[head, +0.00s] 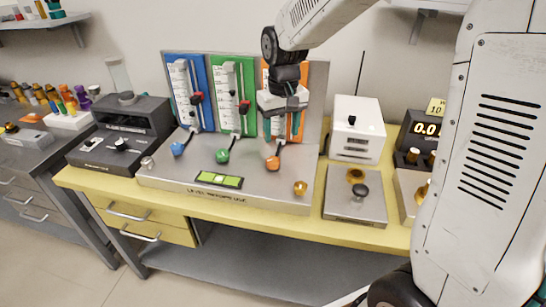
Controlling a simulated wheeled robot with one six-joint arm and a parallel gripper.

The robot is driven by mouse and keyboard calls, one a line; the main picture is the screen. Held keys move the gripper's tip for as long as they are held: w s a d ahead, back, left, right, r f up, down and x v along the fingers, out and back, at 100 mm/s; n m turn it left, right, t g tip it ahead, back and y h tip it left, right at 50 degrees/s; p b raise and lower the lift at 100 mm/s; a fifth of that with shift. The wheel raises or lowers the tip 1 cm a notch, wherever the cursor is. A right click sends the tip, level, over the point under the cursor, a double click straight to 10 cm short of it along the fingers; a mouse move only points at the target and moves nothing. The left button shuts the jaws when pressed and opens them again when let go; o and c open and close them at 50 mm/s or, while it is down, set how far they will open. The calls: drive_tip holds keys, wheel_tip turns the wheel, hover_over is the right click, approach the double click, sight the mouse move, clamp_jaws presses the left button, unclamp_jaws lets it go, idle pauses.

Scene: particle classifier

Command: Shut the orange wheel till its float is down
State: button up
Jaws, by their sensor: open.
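The orange wheel (272,163) is a small orange knob on the grey sloping rig (200,178), at the right of a row with a blue wheel (178,149) and a green wheel (222,156). The orange panel (304,122) stands upright behind it. My gripper (284,112) is in front of that panel, above and a little right of the orange wheel, apart from it. It is open and nothing shows in it. My gripper and arm hide most of the orange panel's gauge, so its float cannot be made out.
Blue (190,62) and green (222,80) panels with white gauges stand left. A yellow-green level (219,180) and a brass knob (300,188) are on the rig's front. A white box (356,128) and grey plate (352,208) stand right.

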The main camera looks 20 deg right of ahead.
hover_over(273, 159)
wheel_tip(273, 159, down, 4)
drive_tip(key=shift+s+f, duration=0.15)
drive_tip(key=shift+f, duration=0.35)
wheel_tip(273, 159, down, 8)
drive_tip(key=shift+r, duration=0.25)
drive_tip(key=c, duration=1)
